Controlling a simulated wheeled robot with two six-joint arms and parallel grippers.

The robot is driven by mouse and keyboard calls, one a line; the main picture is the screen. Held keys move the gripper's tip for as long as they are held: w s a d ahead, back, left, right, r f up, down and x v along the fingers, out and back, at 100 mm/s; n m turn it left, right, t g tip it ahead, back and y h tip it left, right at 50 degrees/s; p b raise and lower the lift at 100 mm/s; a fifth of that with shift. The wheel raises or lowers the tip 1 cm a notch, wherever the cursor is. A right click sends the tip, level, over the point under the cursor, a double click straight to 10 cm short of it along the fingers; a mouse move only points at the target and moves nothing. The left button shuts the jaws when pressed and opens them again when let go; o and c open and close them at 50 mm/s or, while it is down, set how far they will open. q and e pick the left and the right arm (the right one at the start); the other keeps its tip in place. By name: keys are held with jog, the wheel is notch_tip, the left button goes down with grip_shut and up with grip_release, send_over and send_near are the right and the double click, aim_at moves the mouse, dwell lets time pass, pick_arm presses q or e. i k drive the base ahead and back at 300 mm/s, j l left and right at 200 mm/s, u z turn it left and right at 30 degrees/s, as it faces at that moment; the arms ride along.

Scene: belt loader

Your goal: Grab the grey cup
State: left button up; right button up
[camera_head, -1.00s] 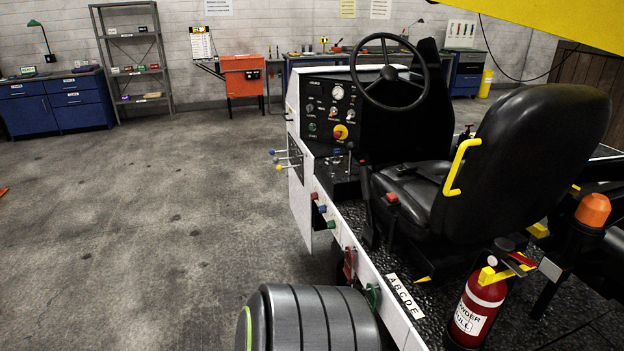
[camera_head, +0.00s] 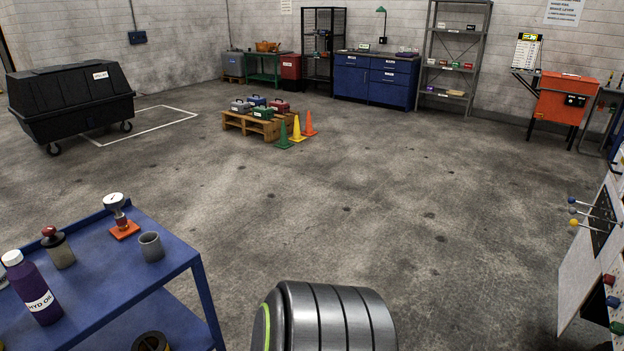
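The grey cup (camera_head: 151,247) stands upright on the top of a blue cart (camera_head: 178,267) at the lower left. It is near the cart's right edge, beside a gauge on an orange base (camera_head: 122,222). Nothing touches the cup. Neither of my grippers is in view. A ribbed grey rounded part with a green ring, perhaps mine, shows at the bottom middle, apart from the cup.
A purple bottle (camera_head: 33,287) and a red-capped container (camera_head: 58,248) also stand on the cart. A pallet (camera_head: 250,128) with toolboxes and cones is farther off. A black dumpster (camera_head: 70,101) is at left, the white loader (camera_head: 587,262) at right. The middle floor is clear.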

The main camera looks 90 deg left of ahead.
aim_at(152, 247)
jog(key=u, duration=3.85)
jog(key=i+l+u, duration=0.2)
jog(key=i+l, duration=0.25)
jog(key=l, duration=0.15)
